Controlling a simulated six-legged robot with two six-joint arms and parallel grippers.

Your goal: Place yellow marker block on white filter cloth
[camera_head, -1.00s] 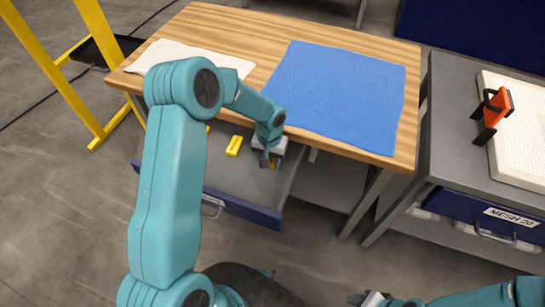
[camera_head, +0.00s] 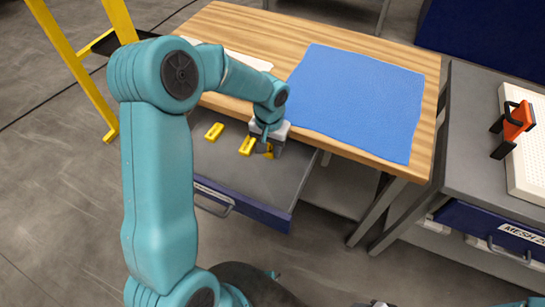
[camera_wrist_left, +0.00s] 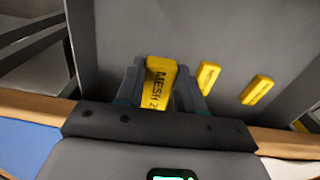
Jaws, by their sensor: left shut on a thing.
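A yellow marker block (camera_wrist_left: 159,85) with dark "MESH 2…" lettering is between the fingers of my left gripper (camera_wrist_left: 160,92). My left gripper is shut on it. In the head view the left gripper (camera_head: 266,149) is over the open drawer, and a bit of the held block (camera_head: 269,153) shows at its fingers. I cannot tell whether the block touches the drawer floor. The white filter cloth (camera_head: 251,61) lies on the wooden table, largely hidden behind my left arm. Only a sliver of my right gripper (camera_head: 376,304) shows at the bottom edge.
Two other yellow blocks (camera_head: 214,131) (camera_head: 247,146) lie in the drawer (camera_head: 232,178), left of the gripper. A blue cloth (camera_head: 360,95) covers the table's right part. The table's front edge (camera_head: 345,149) overhangs the drawer. An orange clamp-like tool (camera_head: 517,122) stands on the right bench.

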